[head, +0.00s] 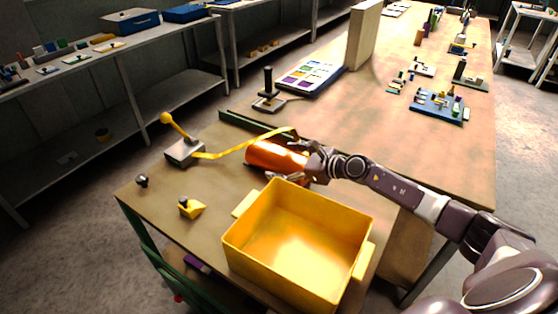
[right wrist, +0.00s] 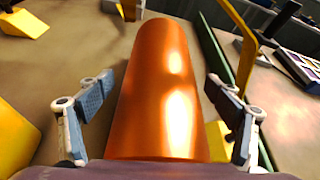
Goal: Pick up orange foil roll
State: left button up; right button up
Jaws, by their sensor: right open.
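The orange foil roll (head: 268,156) lies on the table behind the yellow bin in the head view. It is shiny and cylindrical. My right gripper (head: 294,164) is at the roll's right end and covers part of it. In the right wrist view the roll (right wrist: 162,90) runs lengthwise between the two spread fingers of my right gripper (right wrist: 163,105). A gap shows between the roll and each finger, so the gripper is open. The roll's near end is hidden by the gripper body. My left gripper is not in view.
A yellow bin (head: 232,243) stands close in front of the roll. A yellow-knobbed lever on a grey block (head: 184,151) stands to the left, with a yellow strip reaching over toward the roll. A green rail (head: 245,122) lies behind. A small yellow wedge (head: 193,209) sits front left.

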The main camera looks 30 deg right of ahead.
jog(key=shift+c, duration=0.6)
jog(key=c, duration=1.8)
jog(key=shift+w+r, duration=0.1)
jog(key=shift+r, duration=0.05)
jog(key=shift+r, duration=0.1)
